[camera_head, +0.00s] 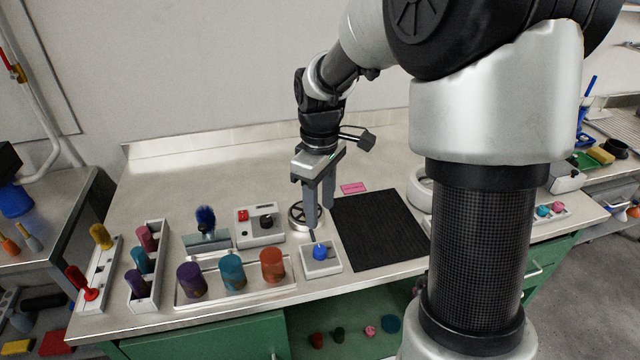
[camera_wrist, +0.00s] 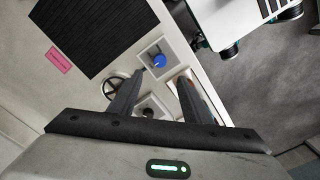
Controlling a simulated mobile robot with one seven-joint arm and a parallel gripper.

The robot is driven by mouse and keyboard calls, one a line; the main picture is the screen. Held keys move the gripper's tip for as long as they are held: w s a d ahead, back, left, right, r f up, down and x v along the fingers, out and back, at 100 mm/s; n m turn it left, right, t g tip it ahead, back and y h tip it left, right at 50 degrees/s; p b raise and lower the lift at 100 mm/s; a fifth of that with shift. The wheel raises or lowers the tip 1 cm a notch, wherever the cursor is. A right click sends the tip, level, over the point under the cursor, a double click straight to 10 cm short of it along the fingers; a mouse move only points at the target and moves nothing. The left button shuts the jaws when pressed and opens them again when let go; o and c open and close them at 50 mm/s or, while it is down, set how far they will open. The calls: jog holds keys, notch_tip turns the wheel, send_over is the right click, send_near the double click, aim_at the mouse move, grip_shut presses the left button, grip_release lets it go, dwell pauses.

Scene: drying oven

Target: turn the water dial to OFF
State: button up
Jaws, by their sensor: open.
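A blue dial (camera_head: 320,251), which I take as the water dial, sits on a small white square base (camera_head: 327,263) near the table's front edge. It also shows in the wrist view (camera_wrist: 159,60), beyond my fingertips. A thin dark pointer extends from the dial; any OFF mark is too small to read. My gripper (camera_head: 320,215) points down above and slightly behind the dial. Its fingers (camera_wrist: 158,78) are apart with nothing between them, and it does not appear to touch the dial.
A grey handwheel (camera_head: 298,215) and a box with a black knob (camera_head: 258,226) stand behind left. A tray of purple, teal and orange cylinders (camera_head: 232,285) is at left. A black mat (camera_head: 380,228) lies at right. The back of the table is clear.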

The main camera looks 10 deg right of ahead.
notch_tip(320, 180, up, 5)
jog(key=shift+f, duration=0.1)
dwell(0.5)
